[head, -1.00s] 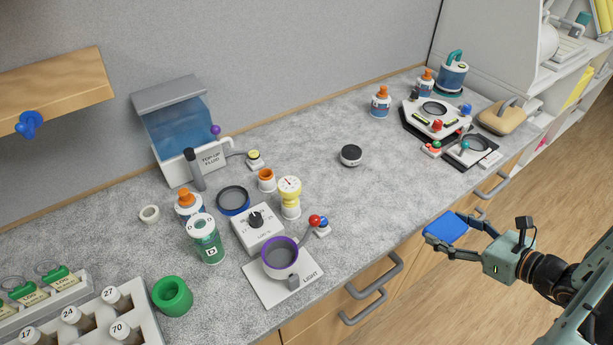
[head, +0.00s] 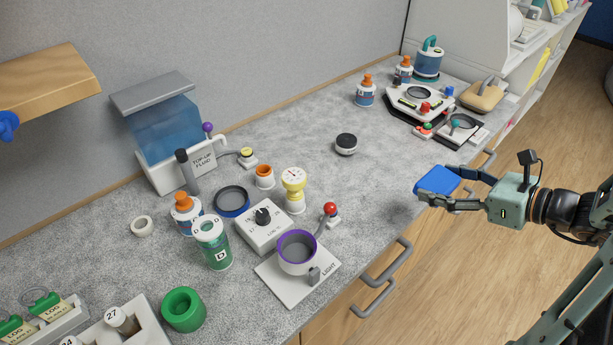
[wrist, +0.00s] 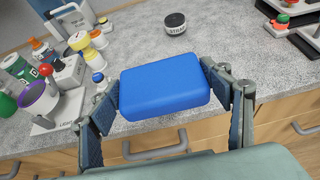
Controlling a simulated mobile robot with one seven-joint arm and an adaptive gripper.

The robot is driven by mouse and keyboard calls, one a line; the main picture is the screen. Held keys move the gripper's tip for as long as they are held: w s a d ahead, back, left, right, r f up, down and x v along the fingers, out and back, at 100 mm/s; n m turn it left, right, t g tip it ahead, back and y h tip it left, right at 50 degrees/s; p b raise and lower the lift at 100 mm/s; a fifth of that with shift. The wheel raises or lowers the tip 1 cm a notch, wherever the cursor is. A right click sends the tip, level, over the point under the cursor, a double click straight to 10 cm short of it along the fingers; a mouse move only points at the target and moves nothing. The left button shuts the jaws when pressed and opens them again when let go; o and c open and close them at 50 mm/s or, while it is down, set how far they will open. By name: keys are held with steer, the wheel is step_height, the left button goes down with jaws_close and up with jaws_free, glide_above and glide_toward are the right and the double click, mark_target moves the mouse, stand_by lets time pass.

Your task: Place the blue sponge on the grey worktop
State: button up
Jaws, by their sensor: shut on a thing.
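The blue sponge (head: 437,180) is held between the fingers of my gripper (head: 450,190), at the front edge of the grey worktop (head: 350,200). In the wrist view the sponge (wrist: 164,87) lies flat between my two fingers (wrist: 170,105), with the front edge of the grey worktop (wrist: 225,60) behind and below it. The sponge appears to be above the worktop's edge; I cannot tell whether it touches. The underside of the sponge is hidden.
A dark round puck (head: 346,144) stands on the worktop beyond the sponge. A light stand with a purple-rimmed cup (head: 297,253) is at the left. Devices with a white base (head: 420,102) stand at the back right. Drawer handles (head: 385,275) jut out below.

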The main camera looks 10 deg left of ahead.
steer(key=shift+s+d+r, duration=0.15)
steer(key=shift+d+r, duration=0.1)
steer(key=shift+r, duration=0.35)
steer(key=shift+a, duration=0.25)
steer(key=w+a+f, duration=0.2)
steer(key=a+f, duration=0.1)
steer(key=a, duration=0.4)
glide_above(373, 203)
steer(key=d, duration=0.1)
step_height(373, 203, down, 5)
steer(key=shift+s+d+f, duration=0.1)
steer(key=shift+s, duration=0.05)
steer(key=shift+a+f, duration=0.35)
steer(key=shift+f, duration=0.05)
steer(key=f, duration=0.3)
steer(key=shift+w+a, duration=0.2)
steer(key=shift+a, duration=0.05)
steer(key=shift+f, duration=0.35)
